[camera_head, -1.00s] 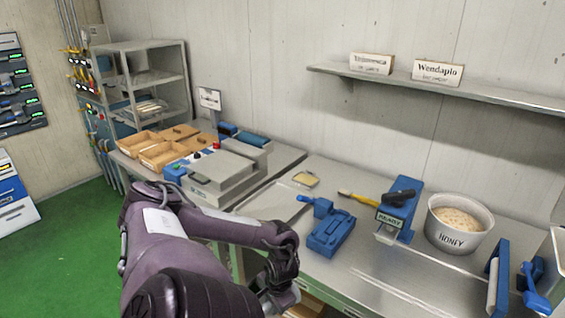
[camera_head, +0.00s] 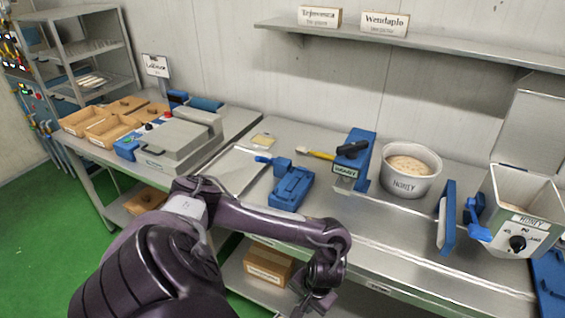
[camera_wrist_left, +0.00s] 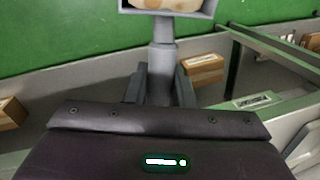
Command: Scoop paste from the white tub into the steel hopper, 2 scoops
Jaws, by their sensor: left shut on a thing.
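My left gripper (camera_head: 318,301) is low in front of the bench, at the bottom edge of the head view. In the left wrist view its fingers (camera_wrist_left: 160,88) are shut on the grey handle of a scoop (camera_wrist_left: 163,58). The scoop's square head, cut by the top edge, holds beige paste (camera_wrist_left: 172,5). My right gripper is out of view.
A blue upright panel (camera_head: 446,218) stands between tub and hopper. A blue stand (camera_head: 356,160) is left of the tub, and a blue tray-like device (camera_head: 290,188) is farther left. A cardboard box (camera_head: 268,264) sits on the lower shelf.

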